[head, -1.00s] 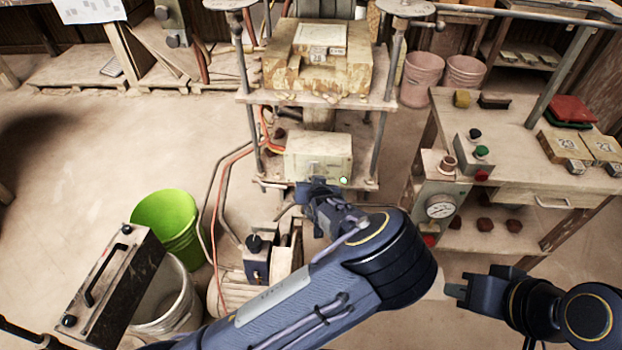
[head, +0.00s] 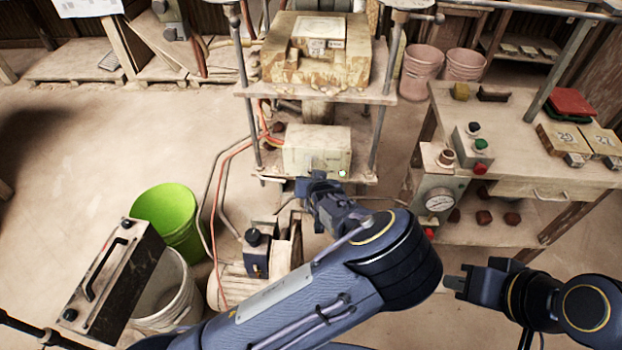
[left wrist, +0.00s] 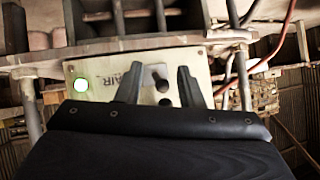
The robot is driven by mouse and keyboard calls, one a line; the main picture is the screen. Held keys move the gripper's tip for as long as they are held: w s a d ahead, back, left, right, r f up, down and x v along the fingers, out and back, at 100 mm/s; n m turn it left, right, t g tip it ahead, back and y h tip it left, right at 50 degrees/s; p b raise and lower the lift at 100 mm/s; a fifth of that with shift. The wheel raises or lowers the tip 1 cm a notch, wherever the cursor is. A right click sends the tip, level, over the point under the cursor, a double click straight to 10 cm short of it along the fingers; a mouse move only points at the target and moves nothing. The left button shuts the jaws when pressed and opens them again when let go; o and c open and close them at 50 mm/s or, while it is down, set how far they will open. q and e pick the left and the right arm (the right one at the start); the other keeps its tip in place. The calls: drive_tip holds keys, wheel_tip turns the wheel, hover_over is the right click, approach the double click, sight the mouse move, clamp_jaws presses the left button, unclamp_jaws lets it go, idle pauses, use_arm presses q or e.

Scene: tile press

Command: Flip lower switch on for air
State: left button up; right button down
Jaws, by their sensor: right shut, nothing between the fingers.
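The cream switch box (head: 318,150) sits on the lower shelf of the press frame. In the left wrist view its panel (left wrist: 105,70) carries an AIR label, a lit green lamp (left wrist: 81,85) and a dark switch lever (left wrist: 158,76). The lamp also shows in the head view (head: 343,174). My left gripper (head: 316,184) is at the box's front face. In the left wrist view its two fingers (left wrist: 160,80) are apart, one on each side of the lever; contact cannot be told. My right gripper (head: 456,283) is shut and empty, right of the press.
A green bucket (head: 168,218) and a white bucket (head: 165,290) stand on the floor at left. A pump-like unit (head: 265,250) is below the shelf. Red hoses (head: 228,170) run down the left side. A workbench (head: 510,130) with a gauge (head: 440,202) is at right.

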use_arm(q)
drive_tip(key=v, duration=0.6)
drive_tip(key=shift+s+r+p, duration=0.15)
drive_tip(key=shift+s+p, duration=0.1)
drive_tip(key=shift+p, duration=0.05)
drive_tip(key=shift+d, duration=0.1)
drive_tip(key=s+a+n+g+h, duration=0.35)
drive_tip(key=s+g+h, duration=0.2)
drive_tip(key=s, duration=0.25)
drive_tip(key=s+a+r+m+g+h, duration=0.1)
drive_tip(key=s+a+r+h, duration=0.4)
drive_tip(key=s+r, duration=0.65)
drive_tip(key=s+a+r+y, duration=0.1)
drive_tip(key=s+a+r, duration=0.1)
drive_tip(key=s+a, duration=0.2)
drive_tip(key=s+a+r+m+t+y, duration=0.1)
drive_tip(key=s+a+r+y, duration=0.1)
drive_tip(key=s, duration=0.4)
drive_tip(key=shift+s+a+r, duration=0.25)
drive_tip(key=shift+a+r, duration=0.4)
drive_tip(key=shift+a, duration=0.55)
